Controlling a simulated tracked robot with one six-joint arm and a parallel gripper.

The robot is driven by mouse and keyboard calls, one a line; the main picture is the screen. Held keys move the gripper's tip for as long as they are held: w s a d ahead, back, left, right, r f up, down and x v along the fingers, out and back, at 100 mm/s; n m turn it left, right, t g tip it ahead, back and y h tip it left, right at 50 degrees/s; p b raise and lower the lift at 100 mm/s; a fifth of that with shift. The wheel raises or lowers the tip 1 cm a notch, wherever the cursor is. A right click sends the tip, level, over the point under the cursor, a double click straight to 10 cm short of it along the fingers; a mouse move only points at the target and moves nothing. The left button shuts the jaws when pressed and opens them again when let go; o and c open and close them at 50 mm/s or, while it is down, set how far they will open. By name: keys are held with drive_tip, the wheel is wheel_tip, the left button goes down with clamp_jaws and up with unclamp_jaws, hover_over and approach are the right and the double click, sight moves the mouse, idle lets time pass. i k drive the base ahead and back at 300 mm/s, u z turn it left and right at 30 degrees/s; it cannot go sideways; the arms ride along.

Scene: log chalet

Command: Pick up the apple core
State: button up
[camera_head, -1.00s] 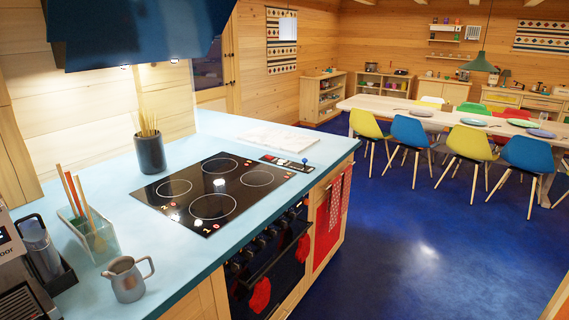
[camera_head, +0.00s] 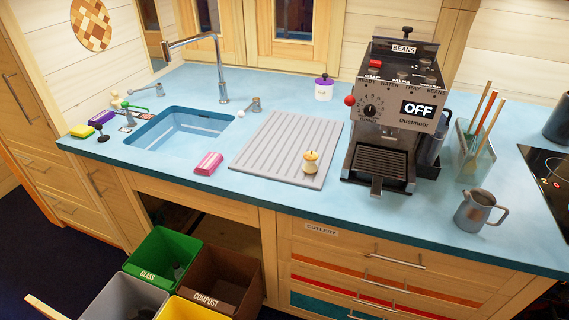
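The apple core (camera_head: 311,161) is small, with a yellowish middle and a darker lower end. It stands on the right part of the grey ribbed draining board (camera_head: 262,140), on the light blue counter, left of the coffee machine.
The coffee machine (camera_head: 394,120) stands close to the right of the draining board. A pink packet (camera_head: 207,163), a sink (camera_head: 180,131) and a white jar (camera_head: 324,87) are nearby. Below are green (camera_head: 163,252), brown (camera_head: 222,277), grey and yellow bins. A metal jug (camera_head: 477,209) stands right.

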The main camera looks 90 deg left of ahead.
sight(309, 167)
drive_tip(key=u, duration=0.35)
drive_tip(key=i, duration=1.55)
drive_tip(key=u, duration=2.8)
